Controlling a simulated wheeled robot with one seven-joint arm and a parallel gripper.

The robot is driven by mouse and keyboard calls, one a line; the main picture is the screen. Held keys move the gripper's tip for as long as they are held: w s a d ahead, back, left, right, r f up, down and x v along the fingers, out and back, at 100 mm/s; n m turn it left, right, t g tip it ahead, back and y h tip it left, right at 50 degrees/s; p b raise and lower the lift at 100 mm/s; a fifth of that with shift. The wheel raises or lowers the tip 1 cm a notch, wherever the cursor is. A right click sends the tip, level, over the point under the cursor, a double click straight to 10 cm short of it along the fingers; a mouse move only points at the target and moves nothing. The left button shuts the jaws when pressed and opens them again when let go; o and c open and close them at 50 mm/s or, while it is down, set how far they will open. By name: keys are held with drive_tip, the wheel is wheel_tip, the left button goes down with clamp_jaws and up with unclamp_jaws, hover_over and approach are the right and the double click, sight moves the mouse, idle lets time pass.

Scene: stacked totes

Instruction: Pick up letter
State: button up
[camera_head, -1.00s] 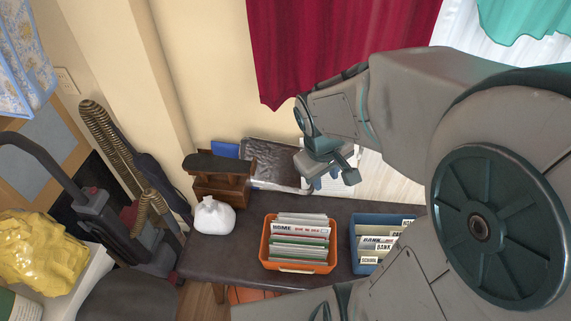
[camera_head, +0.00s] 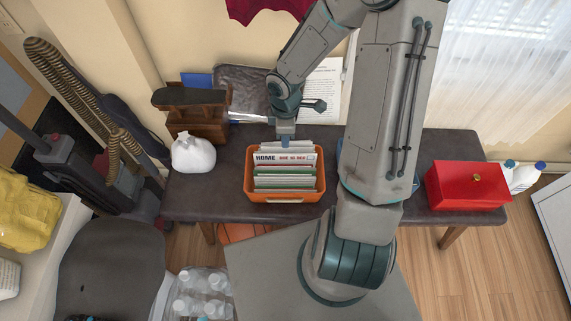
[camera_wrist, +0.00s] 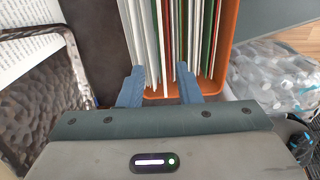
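Several upright letters or folders, white, green and red, fill the orange tote (camera_head: 284,198) on the dark table. A white one (camera_head: 272,165) bears "HOME" and further print. The tote's rim also shows in the wrist view (camera_wrist: 229,35). My gripper (camera_head: 285,141) is at the tote's back edge, pointing down. In the wrist view my gripper (camera_wrist: 160,85) has its two fingers apart, with the near ends of the letters (camera_wrist: 166,40) beyond and between them. Nothing is clearly held. I cannot tell how far above the letters the fingertips are.
A white bag (camera_head: 193,154) and a wooden stand (camera_head: 198,123) are left on the table (camera_head: 215,192). A red box (camera_head: 465,186) is at right. My arm hides most of the blue tote. A printed page (camera_head: 320,85) and dark tray (camera_head: 243,88) stand behind.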

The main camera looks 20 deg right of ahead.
sight(285, 155)
wheel_tip(285, 155, down, 11)
drive_tip(key=b, duration=0.4)
drive_tip(key=shift+s+a+r, duration=0.1)
clamp_jaws()
